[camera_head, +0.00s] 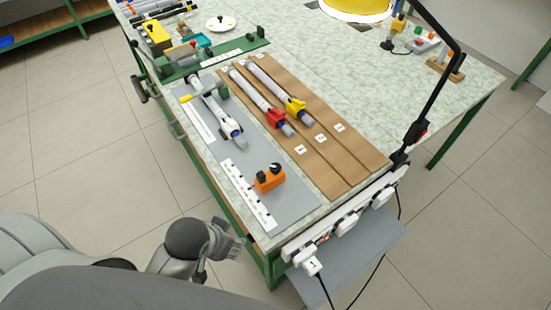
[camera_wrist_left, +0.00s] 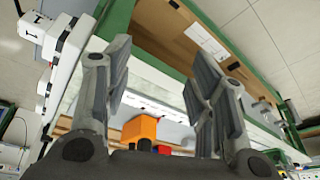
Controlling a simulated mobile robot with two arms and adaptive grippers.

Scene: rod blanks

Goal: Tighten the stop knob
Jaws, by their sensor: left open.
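An orange stop block (camera_head: 269,182) sits on the grey mat (camera_head: 296,204) near the bench's front end, beside a white scale strip (camera_head: 247,194). A black knob (camera_head: 274,168) is on its top, and a small red part shows at its side. My left gripper (camera_head: 232,239) is off the bench's front left corner, apart from the block, open and empty. In the left wrist view the orange block (camera_wrist_left: 139,129) shows low between the spread fingers (camera_wrist_left: 164,88), with dark and red parts beside it. How tight the knob is cannot be seen. My right gripper is not in view.
A white rod (camera_head: 222,116) lies farther back on the grey mat. Two rods with a red clamp (camera_head: 275,117) and a yellow clamp (camera_head: 295,106) lie on brown boards. A power strip (camera_head: 345,222) and a black lamp arm (camera_head: 436,97) edge the bench's right front.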

